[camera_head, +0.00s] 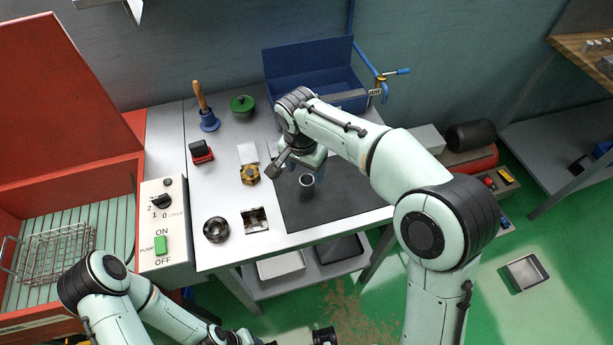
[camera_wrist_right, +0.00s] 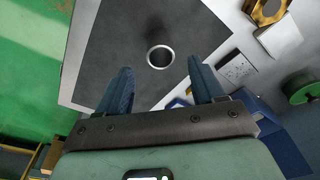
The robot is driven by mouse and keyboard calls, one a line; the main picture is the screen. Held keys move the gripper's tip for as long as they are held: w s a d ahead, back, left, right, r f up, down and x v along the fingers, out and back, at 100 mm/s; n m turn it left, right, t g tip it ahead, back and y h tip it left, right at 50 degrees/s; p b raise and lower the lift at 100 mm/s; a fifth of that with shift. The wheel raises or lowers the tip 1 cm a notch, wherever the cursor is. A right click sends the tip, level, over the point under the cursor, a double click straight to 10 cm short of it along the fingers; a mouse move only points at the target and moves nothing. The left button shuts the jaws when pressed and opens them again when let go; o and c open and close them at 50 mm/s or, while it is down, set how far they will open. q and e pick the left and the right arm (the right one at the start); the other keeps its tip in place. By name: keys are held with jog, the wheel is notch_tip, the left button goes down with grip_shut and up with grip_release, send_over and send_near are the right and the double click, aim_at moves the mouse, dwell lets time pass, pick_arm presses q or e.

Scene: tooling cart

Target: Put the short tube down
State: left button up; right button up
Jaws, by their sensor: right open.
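The short tube (camera_head: 307,180) is a grey metal ring-ended piece standing upright on the dark mat (camera_head: 343,204). It also shows in the right wrist view (camera_wrist_right: 160,57), with its open end facing the camera. My right gripper (camera_head: 297,163) is just beside and above the tube, partly covered by its own wrist. In the right wrist view its two fingers (camera_wrist_right: 160,78) are spread and empty, and the tube shows beyond the tips with gaps on both sides. My left gripper (camera_head: 322,337) is only partly seen at the bottom edge; its jaws are unclear.
A blue bin (camera_head: 311,69) is behind. The mat's front is clear.

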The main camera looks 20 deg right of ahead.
aim_at(304, 184)
jog(key=shift+s+a+r, duration=0.1)
jog(key=shift+r, duration=0.95)
jog(key=shift+s+a+r, duration=0.1)
jog(key=shift+r, duration=0.95)
